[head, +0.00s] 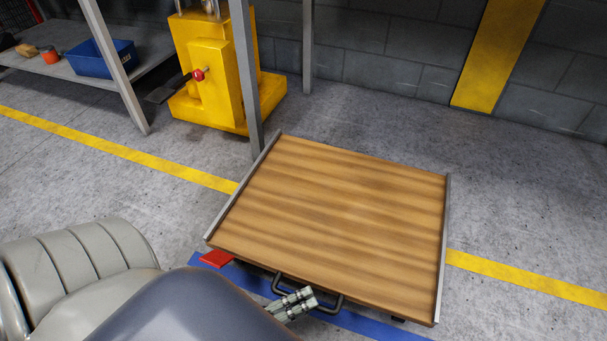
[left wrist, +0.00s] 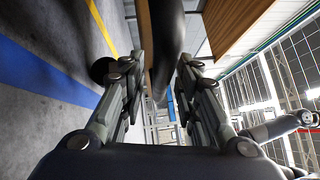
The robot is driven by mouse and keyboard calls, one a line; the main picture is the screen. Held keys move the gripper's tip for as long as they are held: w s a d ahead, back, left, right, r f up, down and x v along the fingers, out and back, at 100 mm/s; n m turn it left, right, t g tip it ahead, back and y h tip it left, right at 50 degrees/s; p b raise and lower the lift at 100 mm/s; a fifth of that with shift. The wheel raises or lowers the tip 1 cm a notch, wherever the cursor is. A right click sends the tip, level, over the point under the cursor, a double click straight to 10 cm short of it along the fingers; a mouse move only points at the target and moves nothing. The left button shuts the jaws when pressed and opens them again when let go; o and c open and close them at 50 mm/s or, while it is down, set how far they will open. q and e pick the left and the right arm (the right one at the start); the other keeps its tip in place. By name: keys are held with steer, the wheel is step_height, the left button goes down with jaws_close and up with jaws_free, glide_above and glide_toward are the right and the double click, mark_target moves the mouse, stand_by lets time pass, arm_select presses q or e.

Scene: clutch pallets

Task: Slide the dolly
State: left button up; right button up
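The dolly (head: 350,205) has a striped wooden top and grey metal side rails. It stands on the floor in the middle of the head view. Its black handle (head: 334,309) sticks out from the near edge. My left gripper (head: 310,298) is at the handle, with its fingertips across the bar. In the left wrist view the dark handle bar (left wrist: 168,45) runs between the two fingers and nearly fills the gap, so the fingers look closed on it. The dolly's wooden edge (left wrist: 232,22) shows at the top right there. My right gripper is in neither view.
A yellow machine (head: 212,75) and grey posts stand behind the dolly. A shelf at the back left holds a blue bin (head: 103,58). A red piece (head: 216,258) is at the dolly's near left corner. Floor to the right is clear.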

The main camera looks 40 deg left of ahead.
arm_select(q)
steer(key=v, duration=1.2)
stand_by(0.6)
